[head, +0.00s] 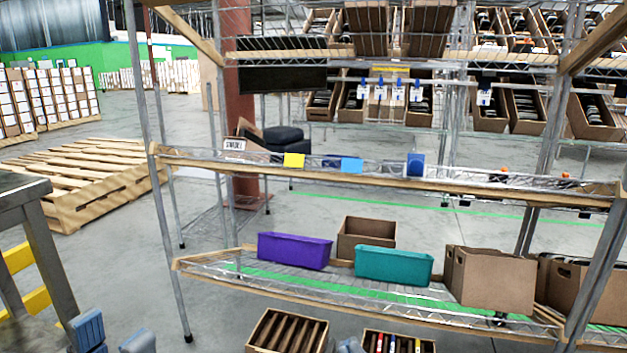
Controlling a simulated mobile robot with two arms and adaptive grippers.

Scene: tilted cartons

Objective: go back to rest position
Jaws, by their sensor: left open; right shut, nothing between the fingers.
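My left gripper (112,334) shows at the bottom left edge, with its two blue-grey fingers apart and nothing between them. My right gripper (350,346) just shows at the bottom middle edge, shut and empty, between two cartons below the rack; most of it is cut off. A wire rack (375,183) with wooden edges stands in front of me. On its lower shelf are a purple bin (294,251), a teal bin (393,265), a small brown carton (366,236) and a larger brown carton (492,278). Both grippers are apart from these bins.
A carton with dark slats (287,331) and a carton with colourful items (398,343) sit low at the front. A grey table (25,192) stands at the left, close to my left gripper. Wooden pallets (85,180) lie behind. Open floor (110,262) is left of the rack.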

